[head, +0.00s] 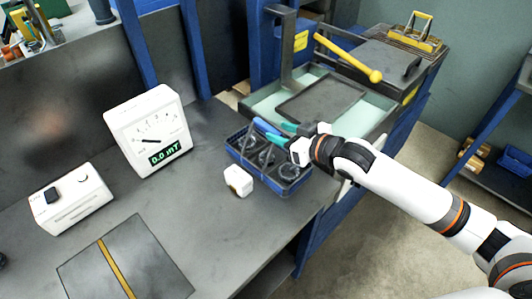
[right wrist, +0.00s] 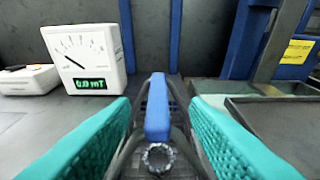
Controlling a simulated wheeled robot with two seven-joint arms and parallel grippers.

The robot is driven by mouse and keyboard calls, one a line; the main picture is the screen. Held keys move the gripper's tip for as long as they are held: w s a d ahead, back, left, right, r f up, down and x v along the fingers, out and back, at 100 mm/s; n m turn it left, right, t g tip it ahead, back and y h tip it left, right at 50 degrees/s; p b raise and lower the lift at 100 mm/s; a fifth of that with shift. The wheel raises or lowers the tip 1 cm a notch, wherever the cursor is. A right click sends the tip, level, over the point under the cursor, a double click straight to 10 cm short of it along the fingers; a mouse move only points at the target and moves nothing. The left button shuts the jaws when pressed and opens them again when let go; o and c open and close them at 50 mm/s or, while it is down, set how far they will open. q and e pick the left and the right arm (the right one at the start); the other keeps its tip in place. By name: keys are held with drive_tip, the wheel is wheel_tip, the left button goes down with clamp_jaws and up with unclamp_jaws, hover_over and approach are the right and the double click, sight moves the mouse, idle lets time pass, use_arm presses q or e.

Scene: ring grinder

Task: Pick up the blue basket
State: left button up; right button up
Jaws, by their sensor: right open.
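The blue basket (head: 291,184) stands on the grey workbench near its right edge, with dark rings inside and a blue handle (head: 266,130) above it. My right gripper (head: 275,129) is over the basket at the handle. In the right wrist view its two teal fingers are open, one on each side of the blue handle (right wrist: 158,108). I see gaps between the handle and both fingers. A metal ring (right wrist: 158,157) shows below the handle. Much of the basket is hidden there by the fingers. My left gripper is not in view.
A white meter (head: 148,130) reading 0.0 mT stands left of the basket. A small white block (head: 239,180) sits close to the basket's front left. A white box (head: 71,206) and a dark plate (head: 125,262) lie further left. A pale tray (head: 262,107) is behind.

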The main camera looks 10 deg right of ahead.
sight(270, 128)
drive_tip(key=p+x, duration=0.1)
drive_tip(key=x, duration=0.4)
drive_tip(key=shift+s+a+r, duration=0.1)
drive_tip(key=shift+r, duration=0.05)
drive_tip(key=shift+w+a+f, duration=0.15)
drive_tip(key=shift+w+f, duration=0.1)
drive_tip(key=shift+w, duration=0.05)
drive_tip(key=shift+c, duration=0.5)
drive_tip(key=shift+s, duration=0.1)
clamp_jaws()
drive_tip(key=shift+r, duration=0.15)
